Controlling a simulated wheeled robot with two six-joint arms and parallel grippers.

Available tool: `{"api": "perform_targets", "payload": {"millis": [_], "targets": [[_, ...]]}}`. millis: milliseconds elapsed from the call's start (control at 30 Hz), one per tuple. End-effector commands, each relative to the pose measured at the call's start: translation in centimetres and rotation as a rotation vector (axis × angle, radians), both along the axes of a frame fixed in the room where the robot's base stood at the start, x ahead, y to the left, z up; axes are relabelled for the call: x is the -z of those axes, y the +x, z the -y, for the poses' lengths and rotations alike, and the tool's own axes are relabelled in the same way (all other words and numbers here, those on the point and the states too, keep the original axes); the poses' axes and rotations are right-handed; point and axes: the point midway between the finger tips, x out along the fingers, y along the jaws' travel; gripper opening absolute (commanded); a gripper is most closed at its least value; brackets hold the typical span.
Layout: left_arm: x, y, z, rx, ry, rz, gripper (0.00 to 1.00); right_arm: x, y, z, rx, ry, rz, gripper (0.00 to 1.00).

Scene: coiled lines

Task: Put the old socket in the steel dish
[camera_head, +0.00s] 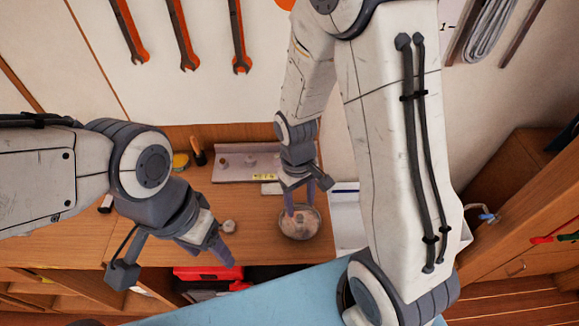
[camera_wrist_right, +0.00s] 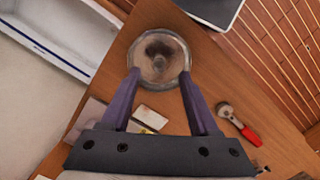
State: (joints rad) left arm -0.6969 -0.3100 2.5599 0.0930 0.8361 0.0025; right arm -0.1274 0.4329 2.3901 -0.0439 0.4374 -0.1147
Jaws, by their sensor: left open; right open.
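The round steel dish (camera_head: 313,226) stands near the front of the bench, below my right gripper (camera_head: 293,207). My right gripper is open, and its fingers point at the dish. In the right wrist view the dish (camera_wrist_right: 182,71) shows just beyond the open fingertips (camera_wrist_right: 160,74). A dark brownish patch shows inside it; I cannot tell whether it is the old socket or a reflection. Small round pieces (camera_head: 249,160) sit on the pale tray at the back; I cannot identify the old socket among them. My left gripper (camera_head: 222,255) is open at the bench's front edge.
The pale tray (camera_head: 225,176) lies at the back. A red-handled tool (camera_wrist_right: 247,135) lies beside the dish; its round head (camera_head: 229,226) shows near my left gripper. A white bin (camera_head: 346,228) stands right of the dish. A red item (camera_head: 207,273) is below the front edge.

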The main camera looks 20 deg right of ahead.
Motion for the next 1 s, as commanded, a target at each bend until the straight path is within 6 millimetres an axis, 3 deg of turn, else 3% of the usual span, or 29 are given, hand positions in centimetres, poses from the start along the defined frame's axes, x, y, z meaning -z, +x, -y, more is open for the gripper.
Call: {"api": "perform_targets", "payload": {"millis": [233, 367, 500, 633, 800, 1000], "targets": [[0.1, 0.0, 0.0, 0.000, 0.000, 0.000, 0.66, -0.4, -0.1, -0.5, -0.010, 0.001, 0.007, 0.61], [0.6, 0.0, 0.0, 0.000, 0.000, 0.000, 0.66, -2.7, -0.8, -2.8, -0.063, 0.010, 0.038, 0.61], [1.4, 0.0, 0.0, 0.001, 0.000, 0.000, 0.66, -6.6, -3.6, -6.7, -0.157, 0.042, 0.084, 0.61], [2.1, 0.0, 0.0, 0.001, 0.000, 0.000, 0.66, -9.6, -7.4, -9.3, -0.243, 0.082, 0.109, 0.61], [2.5, 0.0, 0.0, 0.002, 0.000, 0.000, 0.66, -11.7, -11.3, -10.7, -0.322, 0.128, 0.123, 0.61], [2.6, 0.0, 0.0, 0.002, 0.000, 0.000, 0.66, -12.4, -12.8, -10.7, -0.349, 0.143, 0.123, 0.61]]}}
